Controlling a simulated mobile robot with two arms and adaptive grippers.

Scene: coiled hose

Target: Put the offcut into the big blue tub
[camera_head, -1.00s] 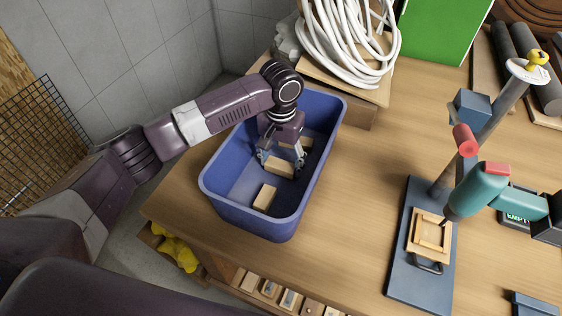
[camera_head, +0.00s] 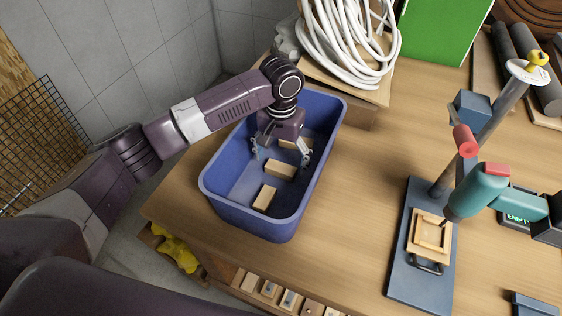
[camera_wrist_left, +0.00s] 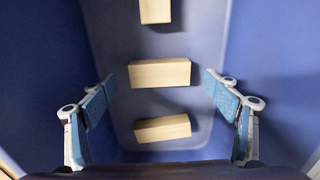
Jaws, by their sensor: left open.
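The big blue tub (camera_head: 222,198) stands on the wooden bench, with wooden blocks inside. One block lies near the front (camera_head: 265,198), one in the middle (camera_head: 280,170) and one at the back (camera_head: 296,144), partly hidden by my gripper. I cannot tell which of them is the offcut. My left gripper (camera_head: 281,155) is inside the tub, open and empty. In the left wrist view its fingers (camera_wrist_left: 160,104) stand wide apart, with the middle block (camera_wrist_left: 160,73) between and below them, untouched. My right gripper is not in view.
A coiled white hose (camera_head: 345,40) lies on a wooden board behind the tub. A drill-press-like stand (camera_head: 405,265) with a teal head (camera_head: 477,190) stands at the right. The bench between tub and stand is clear.

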